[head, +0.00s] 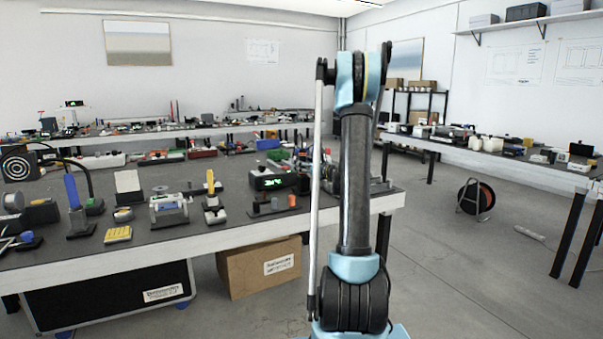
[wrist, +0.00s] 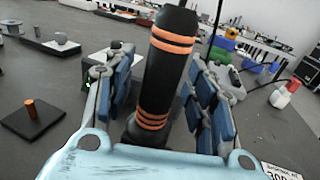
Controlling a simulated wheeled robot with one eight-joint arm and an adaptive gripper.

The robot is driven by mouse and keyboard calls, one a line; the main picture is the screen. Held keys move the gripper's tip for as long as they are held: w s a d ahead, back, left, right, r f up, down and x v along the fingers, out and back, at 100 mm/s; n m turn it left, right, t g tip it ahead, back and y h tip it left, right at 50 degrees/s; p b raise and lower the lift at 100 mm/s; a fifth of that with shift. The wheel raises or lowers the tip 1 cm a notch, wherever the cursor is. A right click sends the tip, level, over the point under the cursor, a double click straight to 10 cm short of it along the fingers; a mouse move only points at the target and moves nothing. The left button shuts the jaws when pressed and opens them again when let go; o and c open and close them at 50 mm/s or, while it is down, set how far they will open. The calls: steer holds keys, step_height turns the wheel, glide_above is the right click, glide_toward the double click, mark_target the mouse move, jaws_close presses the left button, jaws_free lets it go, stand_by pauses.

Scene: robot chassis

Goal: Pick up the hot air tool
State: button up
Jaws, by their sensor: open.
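What looks like the hot air tool (wrist: 166,75) is a black cylinder with orange bands. It stands upright, slightly tilted, in the wrist view. My gripper (wrist: 158,62) is open, with one blue-padded finger on each side of the cylinder. Gaps show between the pads and the cylinder on the left; on the right I cannot tell whether they touch. In the head view, my arm hides the gripper and the tool. A black station with a green display (head: 273,180) stands on the bench left of my arm.
On the bench (head: 130,251) are a blue-handled tool in a stand (head: 72,192) and a peg block (head: 272,205). In the wrist view, a dark base with an orange peg (wrist: 31,112) lies left, and colored bins (wrist: 224,50) right. Open floor lies right of the bench.

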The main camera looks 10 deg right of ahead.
steer(key=c, duration=1.1)
step_height(320, 180, up, 10)
steer(key=shift+r, duration=0.1)
